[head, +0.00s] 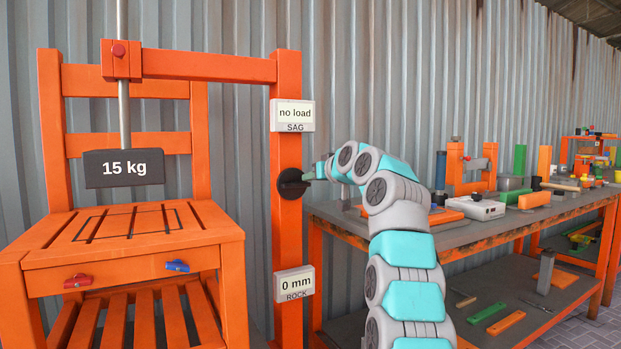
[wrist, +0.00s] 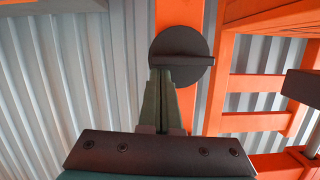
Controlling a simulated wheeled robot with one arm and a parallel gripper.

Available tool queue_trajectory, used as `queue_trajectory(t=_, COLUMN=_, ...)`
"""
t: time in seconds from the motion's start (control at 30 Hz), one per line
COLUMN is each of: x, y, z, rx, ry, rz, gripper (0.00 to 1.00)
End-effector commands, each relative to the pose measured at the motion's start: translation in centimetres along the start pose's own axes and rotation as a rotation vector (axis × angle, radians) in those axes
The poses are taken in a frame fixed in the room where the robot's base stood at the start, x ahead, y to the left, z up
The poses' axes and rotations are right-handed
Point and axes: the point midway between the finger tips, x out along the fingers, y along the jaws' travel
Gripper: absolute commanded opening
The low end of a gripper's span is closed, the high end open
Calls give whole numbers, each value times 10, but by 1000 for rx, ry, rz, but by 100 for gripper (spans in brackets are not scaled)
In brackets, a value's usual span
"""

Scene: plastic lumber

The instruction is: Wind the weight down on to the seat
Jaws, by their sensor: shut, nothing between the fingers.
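The dark weight (head: 124,168), marked "15 kg", hangs on a metal rod above the orange chair's slatted seat (head: 125,226), with a gap between them. A black round knob (head: 292,184) with a raised bar sits on the orange post (head: 285,149) right of the chair. My gripper (head: 325,168) is at the knob's right side in the head view. In the wrist view my gripper (wrist: 163,100) is shut with nothing between its fingers, its tips at the lower edge of the knob's bar (wrist: 180,61). I cannot tell whether they touch it.
The SAG display (head: 294,114) reads "no load" and the ROCK display (head: 294,284) reads "0 mm". A red lever (head: 78,281) and a blue lever (head: 177,266) sit on the seat front. A cluttered workbench (head: 470,232) stands at right, behind my arm.

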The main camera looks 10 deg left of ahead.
Motion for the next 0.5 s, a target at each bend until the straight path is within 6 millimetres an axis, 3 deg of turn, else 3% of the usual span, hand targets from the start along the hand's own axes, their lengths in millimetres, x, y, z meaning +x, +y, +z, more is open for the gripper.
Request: queue_trajectory(t=0.5, x=0, y=1, z=1, rx=38, ry=0, rz=-9, gripper=0)
